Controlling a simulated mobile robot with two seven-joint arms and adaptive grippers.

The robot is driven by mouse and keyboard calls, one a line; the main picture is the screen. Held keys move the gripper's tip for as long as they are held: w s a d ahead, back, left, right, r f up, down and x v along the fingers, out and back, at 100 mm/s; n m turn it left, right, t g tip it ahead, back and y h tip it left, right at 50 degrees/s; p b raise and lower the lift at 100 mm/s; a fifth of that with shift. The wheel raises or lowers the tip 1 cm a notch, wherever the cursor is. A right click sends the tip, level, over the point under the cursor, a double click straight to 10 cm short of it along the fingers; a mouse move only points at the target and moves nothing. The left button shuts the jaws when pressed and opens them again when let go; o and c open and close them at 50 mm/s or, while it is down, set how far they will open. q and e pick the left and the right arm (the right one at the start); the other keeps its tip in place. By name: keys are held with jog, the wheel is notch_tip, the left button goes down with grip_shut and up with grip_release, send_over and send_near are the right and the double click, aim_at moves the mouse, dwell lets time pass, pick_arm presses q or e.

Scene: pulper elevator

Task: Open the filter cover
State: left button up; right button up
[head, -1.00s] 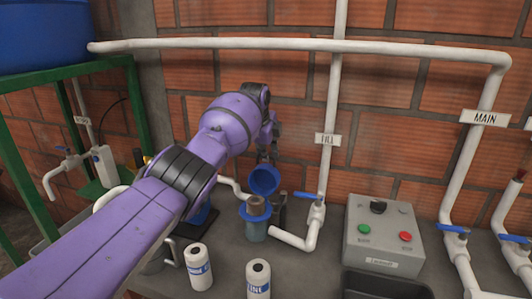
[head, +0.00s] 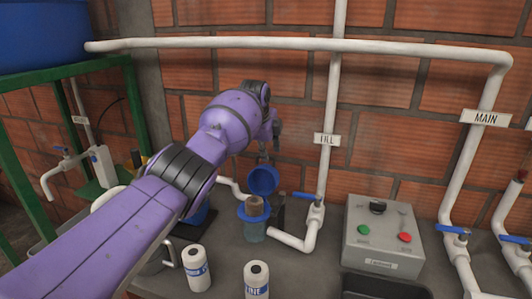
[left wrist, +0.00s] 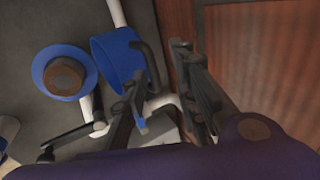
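The filter (head: 252,232) is an upright, clear-bluish housing on the counter with a blue rim and a brown cartridge inside; it also shows in the left wrist view (left wrist: 40,74). The blue filter cover (head: 263,180) is tipped up behind the housing, off its mouth; its hollow side shows. In the left wrist view, the cover (left wrist: 112,58) stands beside one finger; I cannot tell if they touch. My left gripper (head: 268,154) is just above and behind the cover. Its fingers (left wrist: 162,78) are apart with nothing seen held between them. My right gripper is not in view.
The fill pipe with its blue-handled valve (head: 305,196) stands right of the filter. A grey control box (head: 383,240) is farther right. Two white bottles (head: 196,268) stand in front. A brick wall (head: 410,100) is close behind the gripper.

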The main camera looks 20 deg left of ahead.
pick_arm(q)
jog(key=shift+f, duration=0.25)
jog(key=shift+a, duration=0.1)
jog(key=v, duration=1.2)
